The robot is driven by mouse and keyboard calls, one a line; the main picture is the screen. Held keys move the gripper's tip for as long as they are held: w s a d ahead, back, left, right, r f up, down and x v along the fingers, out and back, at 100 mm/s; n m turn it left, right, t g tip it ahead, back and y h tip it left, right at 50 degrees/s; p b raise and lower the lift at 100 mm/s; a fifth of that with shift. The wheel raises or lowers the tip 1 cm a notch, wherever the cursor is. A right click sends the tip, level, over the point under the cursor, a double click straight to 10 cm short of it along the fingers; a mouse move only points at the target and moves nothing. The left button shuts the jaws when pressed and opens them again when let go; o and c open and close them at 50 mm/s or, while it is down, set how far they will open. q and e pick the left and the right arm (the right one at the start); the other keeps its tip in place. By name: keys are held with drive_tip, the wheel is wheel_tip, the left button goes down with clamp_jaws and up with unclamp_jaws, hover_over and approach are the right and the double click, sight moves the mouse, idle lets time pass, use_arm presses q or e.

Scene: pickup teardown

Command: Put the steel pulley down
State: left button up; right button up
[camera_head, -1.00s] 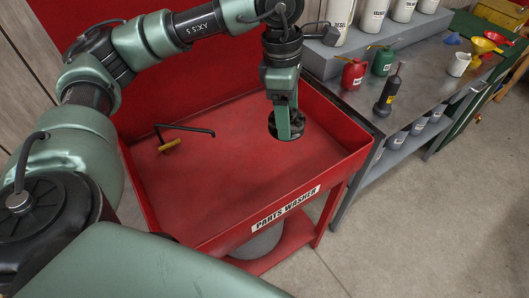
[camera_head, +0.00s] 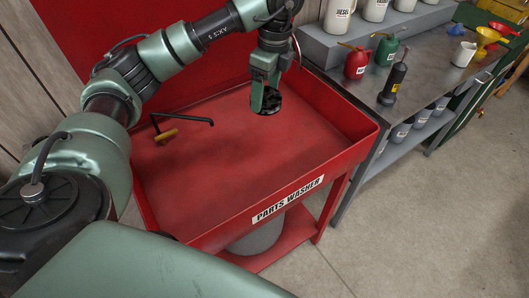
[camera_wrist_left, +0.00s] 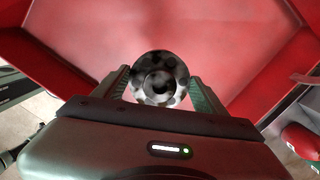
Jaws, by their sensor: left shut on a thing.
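The steel pulley (camera_head: 267,102) is a dark round part at the tip of my left gripper (camera_head: 265,97) in the head view. In the left wrist view the pulley (camera_wrist_left: 160,78) shows as a mottled grey disc with a dark hub, between the two green fingers of my left gripper (camera_wrist_left: 161,90). The left gripper is shut on it. The pulley is over the back right part of the red parts washer basin (camera_head: 220,170); I cannot tell how high above the floor of the basin it is. My right gripper is not in view.
A bent black spout with a brass fitting (camera_head: 166,135) stands at the left of the basin. A steel bench at right holds a red oil can (camera_head: 356,64), a green oil can (camera_head: 386,50) and a black bottle (camera_head: 391,84). Most of the basin floor is clear.

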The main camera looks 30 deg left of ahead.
use_arm(q)
drive_tip(key=shift+a+f+n, duration=0.1)
drive_tip(key=shift+f+n, duration=0.2)
drive_tip(key=shift+n, duration=0.1)
wheel_tip(320, 180, down, 14)
drive_tip(key=shift+f+b, duration=0.2)
drive_tip(key=shift+b, duration=0.6)
wheel_tip(320, 180, down, 5)
drive_tip(key=shift+r, duration=0.2)
drive_tip(key=shift+f, duration=0.25)
drive_tip(key=shift+f, duration=0.15)
drive_tip(key=o, duration=1.9)
drive_tip(key=shift+c, duration=0.2)
